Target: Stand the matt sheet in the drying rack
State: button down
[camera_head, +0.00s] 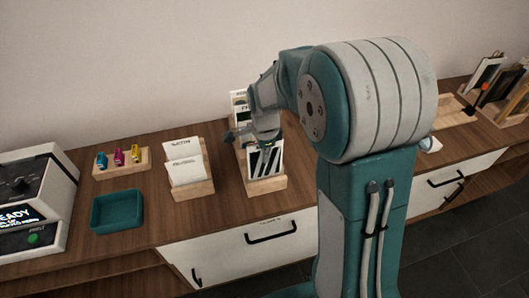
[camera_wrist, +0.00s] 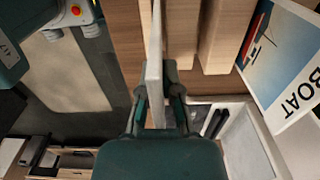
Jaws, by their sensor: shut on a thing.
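My gripper (camera_wrist: 156,90) is shut on a thin pale sheet (camera_wrist: 154,55), seen edge-on in the wrist view. The sheet's face and any label are hidden, so I cannot tell its finish. In the head view my gripper (camera_head: 253,138) is over a wooden stand (camera_head: 264,186) holding a white sheet with black slanted bars (camera_head: 265,158). Wooden bars (camera_wrist: 217,38) show close to the right of the held sheet in the wrist view. I cannot tell whether the sheet touches them. My arm hides part of this area.
A holder (camera_head: 193,188) with white labelled packets stands to the left. Further left are a teal tray (camera_head: 117,209), a block with coloured bottles (camera_head: 122,161) and a machine (camera_head: 35,200). A BOAT print (camera_wrist: 285,65) shows at the right of the wrist view. Racked boards (camera_head: 497,88) stand far right.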

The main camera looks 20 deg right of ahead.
jog(key=shift+f, duration=2.05)
jog(key=c, duration=0.7)
grip_release()
jog(key=shift+r, duration=0.1)
jog(key=shift+r, duration=4.35)
jog(key=shift+r, duration=0.1)
